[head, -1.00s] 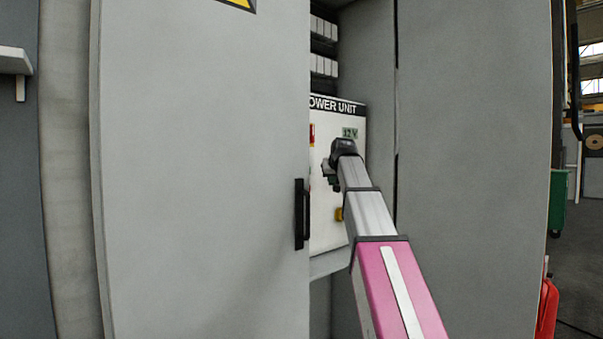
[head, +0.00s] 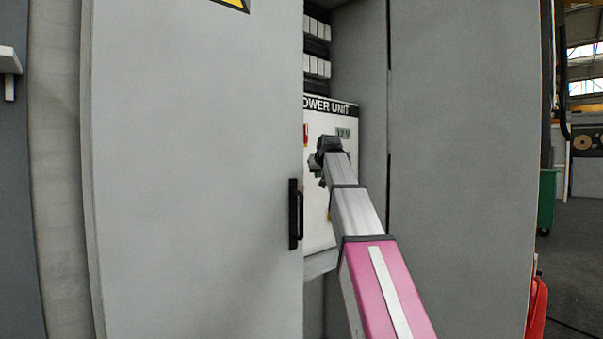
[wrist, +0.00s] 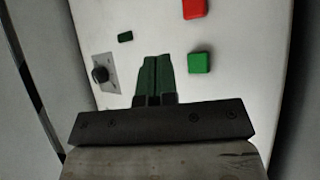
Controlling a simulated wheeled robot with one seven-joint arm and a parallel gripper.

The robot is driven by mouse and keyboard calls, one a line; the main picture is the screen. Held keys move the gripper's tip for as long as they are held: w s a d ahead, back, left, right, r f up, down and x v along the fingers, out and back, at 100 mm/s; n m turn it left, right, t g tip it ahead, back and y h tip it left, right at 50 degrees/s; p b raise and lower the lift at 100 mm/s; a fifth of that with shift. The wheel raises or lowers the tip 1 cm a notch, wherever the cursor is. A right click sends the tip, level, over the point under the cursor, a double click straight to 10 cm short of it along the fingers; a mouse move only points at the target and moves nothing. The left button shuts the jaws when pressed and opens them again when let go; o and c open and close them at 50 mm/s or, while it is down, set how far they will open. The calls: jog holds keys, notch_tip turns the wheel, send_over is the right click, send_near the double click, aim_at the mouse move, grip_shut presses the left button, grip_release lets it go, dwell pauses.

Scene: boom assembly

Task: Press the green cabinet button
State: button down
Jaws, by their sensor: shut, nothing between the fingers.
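The green button (wrist: 199,63) is a square block on the white panel in the wrist view, just right of my gripper's fingertips. My gripper (wrist: 157,62) is shut and empty, its two dark green fingers side by side in front of the panel. The fingertips are left of the green button and appear apart from it; their distance from the panel is hard to tell. In the head view the white power unit panel (head: 316,222) shows inside the cabinet, with my gripper (head: 316,165) in front of it. The green button is hidden there.
A red button (wrist: 194,9) sits above the green one.

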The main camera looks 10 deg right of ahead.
jog(key=shift+w+a, duration=0.85)
jog(key=shift+w, duration=0.35)
jog(key=shift+w+a, duration=0.85)
jog(key=shift+w, duration=0.3)
jog(key=shift+w+a, duration=0.25)
jog(key=shift+w, duration=0.05)
jog(key=shift+w+a, duration=0.3)
jog(key=shift+w, duration=0.1)
dwell(1.2)
jog(key=shift+s, duration=0.1)
jog(key=shift+s+d, duration=0.55)
jog(key=shift+s, duration=0.1)
dwell(0.3)
jog(key=shift+s+d, duration=0.75)
jog(key=shift+s, duration=0.25)
jog(key=shift+s+d, duration=0.7)
jog(key=shift+s, duration=0.3)
